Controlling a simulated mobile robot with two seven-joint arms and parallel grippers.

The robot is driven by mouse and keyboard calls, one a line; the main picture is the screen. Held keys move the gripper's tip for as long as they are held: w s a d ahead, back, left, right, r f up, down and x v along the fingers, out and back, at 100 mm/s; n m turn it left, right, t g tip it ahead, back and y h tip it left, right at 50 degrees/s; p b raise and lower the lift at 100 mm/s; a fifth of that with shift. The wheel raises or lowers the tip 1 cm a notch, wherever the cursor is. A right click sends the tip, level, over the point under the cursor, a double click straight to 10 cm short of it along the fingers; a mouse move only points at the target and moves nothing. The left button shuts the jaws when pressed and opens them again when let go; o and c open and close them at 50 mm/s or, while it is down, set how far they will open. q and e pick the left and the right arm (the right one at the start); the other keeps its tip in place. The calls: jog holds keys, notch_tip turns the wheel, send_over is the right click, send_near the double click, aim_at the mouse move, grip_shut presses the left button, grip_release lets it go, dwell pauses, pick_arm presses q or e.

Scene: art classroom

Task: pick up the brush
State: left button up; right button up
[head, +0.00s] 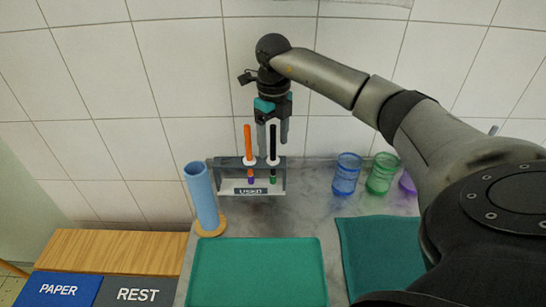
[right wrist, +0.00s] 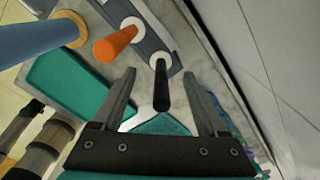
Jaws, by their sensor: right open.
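Two brushes stand upright in a grey rack (head: 222,162) labelled "USED" on the counter. One has an orange handle (head: 247,140) and a purple lower end. The other has a black handle (head: 273,142) and a green lower end. My right gripper (head: 273,141) is open and points down over the rack. In the right wrist view its fingers (right wrist: 159,76) are on either side of the black handle (right wrist: 161,88), with gaps showing on both sides. The orange handle (right wrist: 115,44) is outside the fingers. My left gripper is not in view.
A blue cylinder (head: 201,197) on a round wooden base stands left of the rack. Blue (head: 346,175) and green (head: 381,175) cups stand to the right, with a purple one partly hidden. A teal tray (head: 258,270) and a teal cloth (head: 375,255) lie in front. A tiled wall is close behind.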

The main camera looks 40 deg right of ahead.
aim_at(273, 159)
notch_tip(273, 159, down, 4)
jog(key=shift+w+r, duration=0.1)
jog(key=shift+c, duration=0.4)
grip_shut()
